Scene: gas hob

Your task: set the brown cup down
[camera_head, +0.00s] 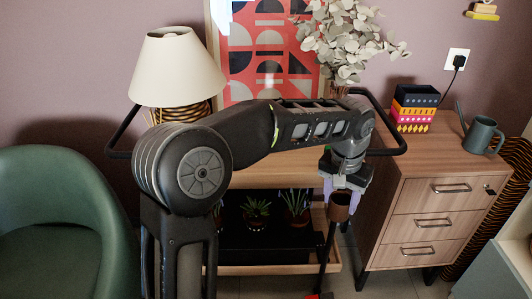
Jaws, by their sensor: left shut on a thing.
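The brown cup (339,207) is small and dark brown. My left gripper (341,192), with pale purple fingers, points down and is shut on it. The cup is held in front of the wooden console table (290,165), below the level of its top and near its right end, with open space to the drawer cabinet on the right. My left arm crosses in front of the table and hides much of its top. My right gripper is not in view.
A lamp (177,68) and a leafy plant (345,40) stand on the table, with potted plants (256,210) on the shelf below. A green chair (70,220) is at left.

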